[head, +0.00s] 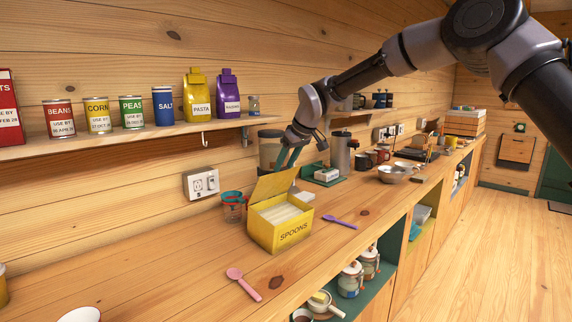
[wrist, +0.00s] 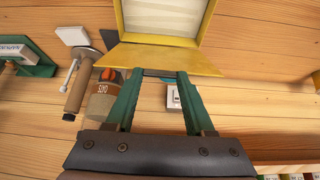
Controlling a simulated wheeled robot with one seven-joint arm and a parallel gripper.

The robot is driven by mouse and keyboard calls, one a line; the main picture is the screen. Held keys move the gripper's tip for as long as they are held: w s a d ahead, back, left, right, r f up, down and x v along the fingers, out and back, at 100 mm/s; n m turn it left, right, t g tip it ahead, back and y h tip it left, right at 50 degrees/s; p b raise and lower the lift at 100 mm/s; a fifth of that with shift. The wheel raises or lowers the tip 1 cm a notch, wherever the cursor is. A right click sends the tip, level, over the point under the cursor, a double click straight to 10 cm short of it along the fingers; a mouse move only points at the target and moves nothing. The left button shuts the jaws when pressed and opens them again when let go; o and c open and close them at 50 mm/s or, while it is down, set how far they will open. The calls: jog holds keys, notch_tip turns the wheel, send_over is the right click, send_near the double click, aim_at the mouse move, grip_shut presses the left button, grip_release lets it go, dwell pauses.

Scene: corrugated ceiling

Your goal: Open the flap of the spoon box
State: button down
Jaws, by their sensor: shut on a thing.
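The yellow spoon box (head: 281,233), labelled SPOONS, stands on the wooden counter. Its flap (head: 271,185) is raised and tilted up at the back, and the pale inside of the box shows. My gripper (head: 289,158) is at the flap's upper edge, on the wall side of the box. In the wrist view the green fingers (wrist: 155,75) reach the edge of the flap (wrist: 165,60), and my gripper is shut on it. The exact contact is partly hidden. The open box (wrist: 165,15) shows at the top of the wrist view.
A pink spoon (head: 243,284) lies in front and a purple spoon (head: 340,221) to the right. A shelf (head: 130,138) with cans and bags runs above. The counter at left is mostly clear.

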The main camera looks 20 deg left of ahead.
dwell(0.8)
jog(key=shift+c, duration=1.2)
grip_release()
jog(key=shift+r, duration=0.1)
jog(key=v, duration=1)
jog(key=shift+d+r, duration=0.2)
jog(key=shift+r, duration=0.05)
jog(key=shift+s, duration=0.1)
